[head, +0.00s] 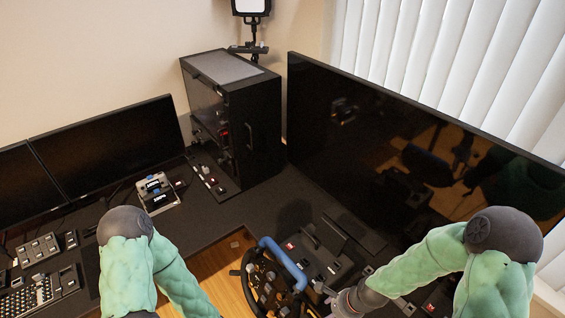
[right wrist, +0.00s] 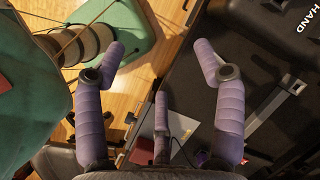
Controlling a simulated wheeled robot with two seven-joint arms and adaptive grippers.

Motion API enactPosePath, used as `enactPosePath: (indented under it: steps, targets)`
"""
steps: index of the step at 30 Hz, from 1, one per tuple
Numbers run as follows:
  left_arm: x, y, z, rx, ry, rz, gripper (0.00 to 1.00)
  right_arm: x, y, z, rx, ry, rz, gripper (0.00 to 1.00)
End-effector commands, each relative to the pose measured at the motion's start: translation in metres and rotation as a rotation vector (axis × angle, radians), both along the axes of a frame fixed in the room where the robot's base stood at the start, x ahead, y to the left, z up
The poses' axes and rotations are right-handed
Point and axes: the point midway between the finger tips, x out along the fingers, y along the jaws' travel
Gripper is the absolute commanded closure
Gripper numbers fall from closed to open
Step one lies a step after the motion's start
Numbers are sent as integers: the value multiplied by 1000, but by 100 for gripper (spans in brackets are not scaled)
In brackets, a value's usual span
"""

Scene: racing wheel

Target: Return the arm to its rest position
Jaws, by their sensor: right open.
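My right arm (head: 425,265) comes in from the right, with its elbow raised in front of the large screen and its forearm sloping down to the left. Its wrist is at the bottom edge of the head view, right of the steering wheel. In the right wrist view my right gripper (right wrist: 160,62) has its purple fingers wide apart, with nothing between them. My left arm (head: 140,265) is bent at the lower left of the head view; its gripper is out of view. The steering wheel (head: 262,285) has a blue upper rim, and nothing is seen holding it.
A large black screen (head: 400,150) stands behind the right arm. A black computer case (head: 262,130) stands at the desk corner. Monitors (head: 110,145) and control panels (head: 40,250) are at the left. A black surface marked HAND (right wrist: 265,30) lies right of the right gripper.

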Motion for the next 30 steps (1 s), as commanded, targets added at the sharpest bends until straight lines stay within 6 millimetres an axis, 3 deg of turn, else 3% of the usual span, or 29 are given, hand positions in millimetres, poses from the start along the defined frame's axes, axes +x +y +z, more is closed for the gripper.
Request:
enactPosePath:
  steps: [1, 6, 12, 15, 21, 30]
  targets:
    - [0, 0, -20, 0, 1, 0, 60, -8, 5, -32, -11, -19, 110, 30]
    - [0, 0, -53, 0, 1, 0, 60, -29, 19, -97, -48, -124, 495, 30]
    - [0, 0, -87, 0, 1, 0, 60, -55, 37, -161, -69, -251, 918, 30]
    - [0, 0, -98, 0, 1, 0, 60, -65, 43, -182, -74, -302, 1073, 30]
    - [0, 0, -106, 0, 0, 0, 60, -75, 50, -198, -78, -357, 1224, 30]
    - [0, 0, -105, 0, 0, 0, 60, -75, 50, -198, -79, -362, 1236, 30]
